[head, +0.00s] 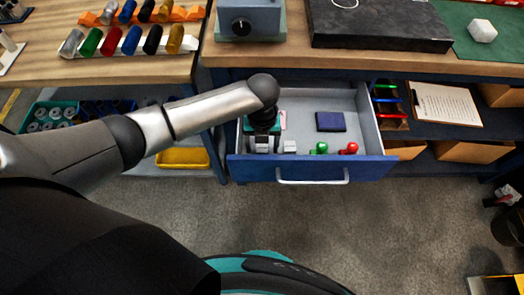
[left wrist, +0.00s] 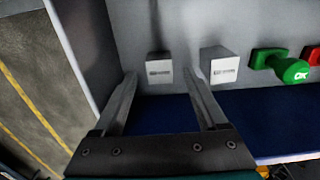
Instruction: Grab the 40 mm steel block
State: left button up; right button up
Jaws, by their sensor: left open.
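Two small pale steel blocks lie in the open blue drawer (head: 225,160). In the left wrist view, the left block (left wrist: 159,71) lies ahead of the gap between my fingertips, and the right block (left wrist: 219,66) lies just outside the right finger. The right one looks larger there. Both carry a dark label too small to read, so I cannot tell which is 40 mm. The right block also shows in the head view (head: 290,146). My left gripper (head: 263,143) points down into the drawer's left side, open and empty; it also shows in the left wrist view (left wrist: 162,84).
A green stamp-like piece (head: 320,148), a red one (head: 349,149) and a dark blue flat box (head: 330,121) share the drawer. The drawer's front wall and left side are close to my gripper. The workbench top (head: 300,58) overhangs behind.

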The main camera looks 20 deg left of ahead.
pick_arm(q)
notch_tip(320, 180, down, 2)
jog(key=shift+f+b, duration=0.25)
jog(key=shift+b, duration=0.05)
grip_shut()
dwell(0.4)
